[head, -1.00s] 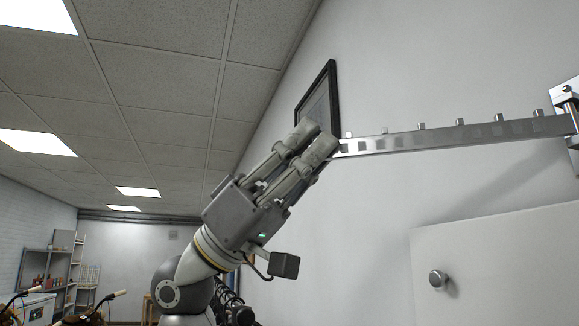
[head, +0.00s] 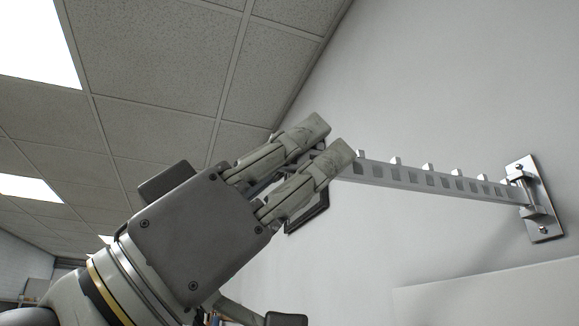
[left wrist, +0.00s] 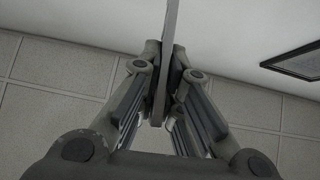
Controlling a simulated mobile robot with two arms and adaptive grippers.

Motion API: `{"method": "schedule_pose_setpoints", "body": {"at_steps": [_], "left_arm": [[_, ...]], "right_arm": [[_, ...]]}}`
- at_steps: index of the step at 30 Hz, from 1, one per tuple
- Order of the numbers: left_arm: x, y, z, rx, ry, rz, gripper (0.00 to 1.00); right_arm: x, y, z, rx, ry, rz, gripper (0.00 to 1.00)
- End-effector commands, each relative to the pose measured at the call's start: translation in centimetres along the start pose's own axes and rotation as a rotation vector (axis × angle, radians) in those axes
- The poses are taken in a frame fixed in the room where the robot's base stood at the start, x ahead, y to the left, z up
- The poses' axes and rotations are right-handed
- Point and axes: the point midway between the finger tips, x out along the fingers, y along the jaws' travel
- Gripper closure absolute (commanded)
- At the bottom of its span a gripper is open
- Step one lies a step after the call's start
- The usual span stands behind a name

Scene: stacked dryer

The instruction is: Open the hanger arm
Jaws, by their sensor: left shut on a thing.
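The hanger arm (head: 430,181) is a flat metal bar with square holes and short pegs along its top. It runs from a hinged bracket (head: 535,199) on the wall at the right to my left gripper (head: 332,145). My left gripper is shut on the bar's free end, which its fingers partly hide. In the left wrist view the bar (left wrist: 168,60) shows edge-on between the two fingers.
A dark picture frame (head: 308,215) hangs on the wall behind my gripper; it also shows in the left wrist view (left wrist: 296,62). A pale panel edge (head: 490,290) is at lower right. The space under the bar is clear.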

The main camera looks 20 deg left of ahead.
Motion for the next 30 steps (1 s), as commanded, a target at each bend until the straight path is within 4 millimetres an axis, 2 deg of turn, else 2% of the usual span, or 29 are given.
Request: {"method": "schedule_pose_setpoints", "body": {"at_steps": [6,17,18,22,30], "left_arm": [[0.26,0.67,0.32,0.007,0.000,-0.007,1.00],[0.29,0.67,0.32,0.008,0.000,-0.008,1.00],[0.29,0.66,0.31,0.008,0.000,-0.008,0.88],[0.30,0.64,0.30,0.008,0.000,-0.009,0.71],[0.29,0.62,0.28,0.008,0.001,-0.009,0.71]], "right_arm": [[0.12,-0.05,0.00,-0.001,0.000,-0.001,0.60],[0.11,-0.08,0.00,-0.002,0.000,-0.001,0.60],[0.11,-0.08,-0.01,-0.002,0.000,-0.001,0.60],[0.10,-0.09,-0.01,-0.002,0.000,-0.001,0.60],[0.11,-0.04,-0.02,-0.002,0.000,-0.001,0.60]]}}
